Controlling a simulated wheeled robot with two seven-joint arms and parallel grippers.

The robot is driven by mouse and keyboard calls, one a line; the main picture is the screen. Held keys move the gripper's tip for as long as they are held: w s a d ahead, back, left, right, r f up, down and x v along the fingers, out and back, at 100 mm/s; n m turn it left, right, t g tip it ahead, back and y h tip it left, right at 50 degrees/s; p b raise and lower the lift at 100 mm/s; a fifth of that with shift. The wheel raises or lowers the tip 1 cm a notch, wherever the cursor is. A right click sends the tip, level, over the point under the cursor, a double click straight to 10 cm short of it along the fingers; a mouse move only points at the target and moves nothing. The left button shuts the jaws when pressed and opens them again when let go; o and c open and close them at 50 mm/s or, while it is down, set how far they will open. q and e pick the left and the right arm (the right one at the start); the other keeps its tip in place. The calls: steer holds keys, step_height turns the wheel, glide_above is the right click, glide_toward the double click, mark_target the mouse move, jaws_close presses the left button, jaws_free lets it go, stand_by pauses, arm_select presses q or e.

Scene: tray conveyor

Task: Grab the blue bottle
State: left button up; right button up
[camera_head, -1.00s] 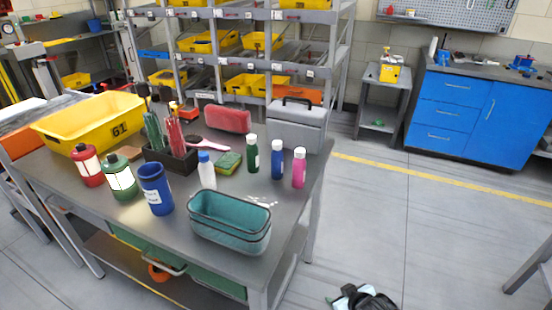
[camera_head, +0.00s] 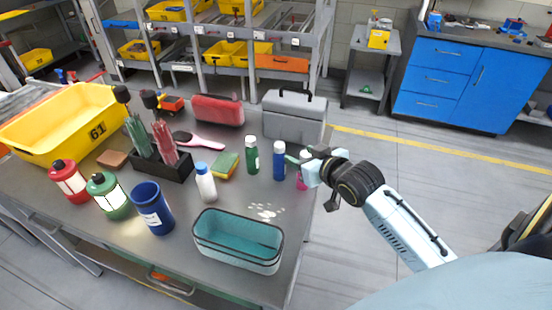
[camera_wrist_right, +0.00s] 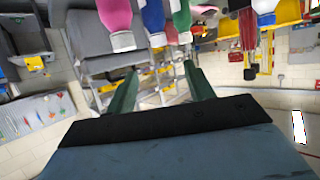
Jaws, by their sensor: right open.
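The blue bottle (camera_head: 279,161) stands upright with a white cap on the table, between a green bottle (camera_head: 252,155) and a pink bottle (camera_head: 301,182). My right gripper (camera_head: 296,158) is open, just right of the blue bottle, and partly covers the pink one. In the right wrist view, which looks upside down, the blue bottle (camera_wrist_right: 153,18) is at the top, ahead of the open fingers (camera_wrist_right: 160,88) and apart from them. The pink bottle (camera_wrist_right: 115,14) and green bottle (camera_wrist_right: 181,18) flank it there. My left gripper is out of view.
A teal basket (camera_head: 238,262) stands at the table's front edge. A white bottle with a blue cap (camera_head: 206,184), a sponge (camera_head: 225,166) and a dark blue cup (camera_head: 152,212) stand to the left. A grey toolbox (camera_head: 293,122) is behind the bottles.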

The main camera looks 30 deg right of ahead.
mark_target(281, 146)
steer(key=x, duration=0.9)
steer(key=shift+f, duration=0.25)
steer(key=shift+w+f, duration=0.1)
steer(key=shift+w, duration=0.2)
steer(key=shift+w+f+b, duration=0.1)
steer(key=shift+w+b, duration=0.05)
steer(key=shift+b, duration=0.15)
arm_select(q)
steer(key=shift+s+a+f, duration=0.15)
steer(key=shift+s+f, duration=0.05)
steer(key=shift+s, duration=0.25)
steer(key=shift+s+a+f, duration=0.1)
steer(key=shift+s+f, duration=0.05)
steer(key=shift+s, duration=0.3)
arm_select(e)
jaws_close()
